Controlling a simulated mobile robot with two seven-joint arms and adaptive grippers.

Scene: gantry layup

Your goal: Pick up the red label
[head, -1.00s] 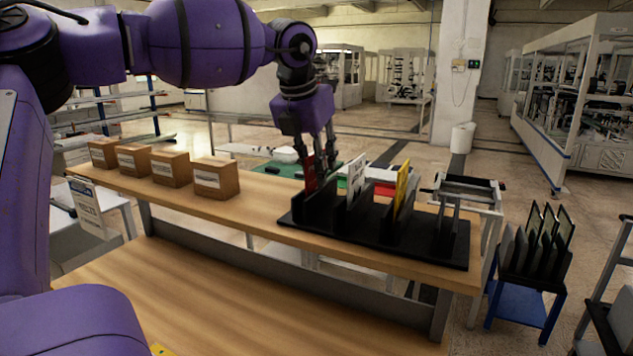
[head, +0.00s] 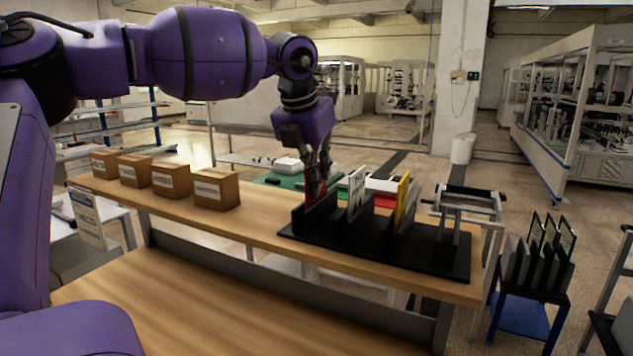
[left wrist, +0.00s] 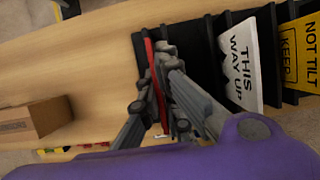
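The red label (head: 311,190) stands upright in the leftmost slot of the black rack (head: 440,262) on the wooden table. In the left wrist view the red label (left wrist: 149,52) shows edge-on as a thin red strip. My left gripper (head: 318,180) points down over it, with its fingers closed in on both faces. The left wrist view shows the fingers (left wrist: 158,85) pressed close on either side of the strip. The label's lower part is hidden by the rack and fingers. My right gripper is not in view.
A white label (head: 356,190) and a yellow label (head: 402,198) stand in slots to the right. Several cardboard boxes (head: 216,190) line the table's left part. Bare tabletop (head: 262,215) lies between boxes and rack. A smaller rack stand (head: 535,270) is at the right.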

